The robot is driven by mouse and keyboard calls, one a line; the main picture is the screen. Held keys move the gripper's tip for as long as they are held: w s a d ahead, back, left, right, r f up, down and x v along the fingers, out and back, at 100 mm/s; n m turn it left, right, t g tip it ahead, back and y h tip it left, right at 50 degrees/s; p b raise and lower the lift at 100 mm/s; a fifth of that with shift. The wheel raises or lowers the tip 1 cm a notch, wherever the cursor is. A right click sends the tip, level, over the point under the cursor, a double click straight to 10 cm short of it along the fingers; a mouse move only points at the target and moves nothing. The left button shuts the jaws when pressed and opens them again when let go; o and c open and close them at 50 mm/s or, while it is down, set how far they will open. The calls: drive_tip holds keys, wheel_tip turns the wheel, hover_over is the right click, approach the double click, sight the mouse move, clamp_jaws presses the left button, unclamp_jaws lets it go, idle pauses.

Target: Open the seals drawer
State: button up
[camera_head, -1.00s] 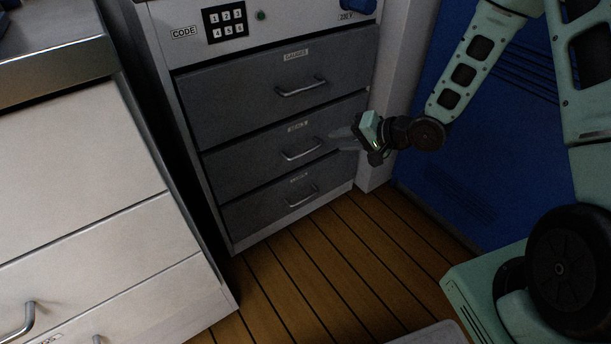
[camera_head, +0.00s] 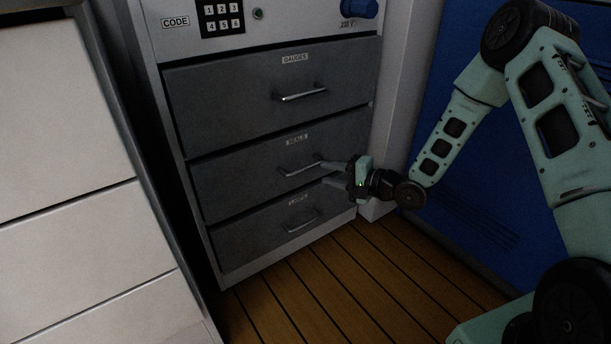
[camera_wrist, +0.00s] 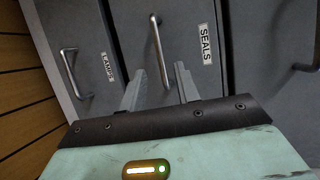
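The seals drawer (camera_head: 237,182) is the middle grey drawer of the cabinet and is closed. Its label reads SEALS, and it also shows in the wrist view (camera_wrist: 191,25). Its silver bar handle (camera_head: 300,168) runs across the front; in the wrist view the handle (camera_wrist: 157,52) stands ahead of the fingertips. My gripper (camera_head: 324,172) is at the right end of that handle, with its fingers apart. In the wrist view my gripper (camera_wrist: 158,80) is open, and its fingers lie on either side of the handle's line. I cannot tell whether they touch it.
The gauges drawer (camera_head: 265,100) is above and the lamps drawer (camera_head: 255,240) below, both closed with similar handles. A white drawer unit (camera_head: 65,220) stands at the left. A blue panel (camera_head: 470,190) is at the right. The wooden floor (camera_head: 330,280) in front is clear.

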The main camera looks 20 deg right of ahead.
sight(307, 169)
drive_tip(key=b+x, duration=0.3)
drive_tip(key=x, duration=0.5)
drive_tip(key=shift+w+a, duration=0.1)
clamp_jaws()
